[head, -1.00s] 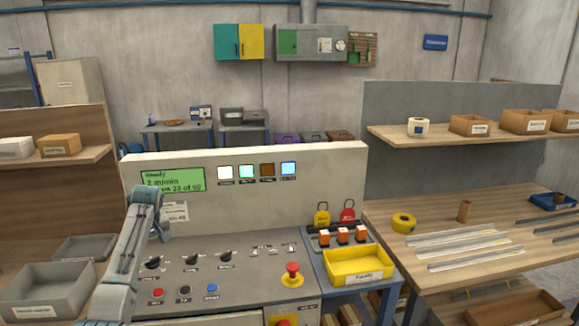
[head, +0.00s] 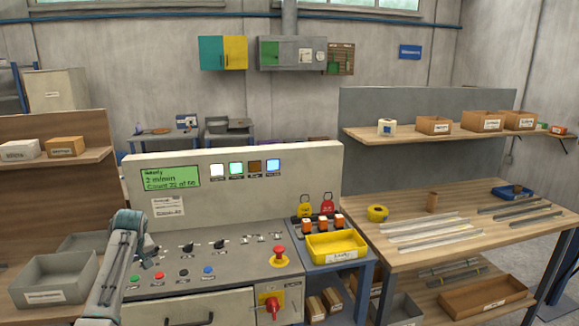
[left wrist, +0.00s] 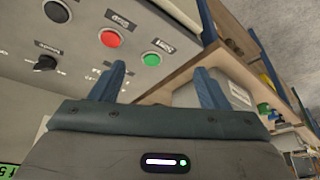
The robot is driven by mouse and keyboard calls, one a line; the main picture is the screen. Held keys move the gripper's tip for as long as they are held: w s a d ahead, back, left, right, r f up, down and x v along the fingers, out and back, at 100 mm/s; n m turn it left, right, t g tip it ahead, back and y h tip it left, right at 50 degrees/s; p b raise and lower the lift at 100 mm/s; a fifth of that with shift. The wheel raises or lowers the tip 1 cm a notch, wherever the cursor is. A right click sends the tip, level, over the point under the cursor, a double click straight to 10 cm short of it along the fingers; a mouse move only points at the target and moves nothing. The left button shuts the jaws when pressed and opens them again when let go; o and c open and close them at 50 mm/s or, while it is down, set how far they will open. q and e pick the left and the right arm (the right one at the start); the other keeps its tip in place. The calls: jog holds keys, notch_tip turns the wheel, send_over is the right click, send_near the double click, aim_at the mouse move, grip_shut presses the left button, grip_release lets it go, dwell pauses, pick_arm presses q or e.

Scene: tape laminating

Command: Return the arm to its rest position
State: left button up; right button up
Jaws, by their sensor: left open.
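My left arm (head: 115,265) rises at the left front of the grey control console (head: 222,240) and bends at its top. My left gripper (head: 146,258) is small and partly hidden beside the arm, near the left end of the console top. In the left wrist view, its two blue fingers stand apart with nothing between them (left wrist: 160,80). Beyond the fingers are a red button (left wrist: 110,37), a green button (left wrist: 151,59) and a black knob (left wrist: 44,63). No contact with the buttons shows. My right gripper is not in view.
A grey bin (head: 52,282) stands left of my arm. A red emergency button (head: 279,254) and a red rotary switch (head: 270,303) are on the console. A yellow tray (head: 335,244) sits to its right. A wooden table (head: 480,232) with strips and yellow tape (head: 377,213) stands further right.

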pick_arm(q)
jog(key=s+d+f+m, duration=0.3)
jog(key=s+d+f, duration=0.2)
jog(key=s+f, duration=0.55)
jog(key=s+d+f+m, duration=0.3)
jog(key=s+d+f, duration=0.3)
jog(key=s, duration=0.7)
jog(key=s+d+r+m+h, duration=0.15)
jog(key=s+d, duration=0.25)
jog(key=s, duration=1)
jog(key=s+d+r+m+h, duration=0.1)
jog(key=s+d+r+m, duration=0.15)
jog(key=s, duration=1.15)
notch_tip(320, 180, down, 33)
jog(key=a, duration=0.2)
jog(key=s+a+f+g+b, duration=0.1)
jog(key=s+f, duration=1.7)
jog(key=shift+a+f+g, duration=0.15)
jog(key=shift+f+g, duration=0.25)
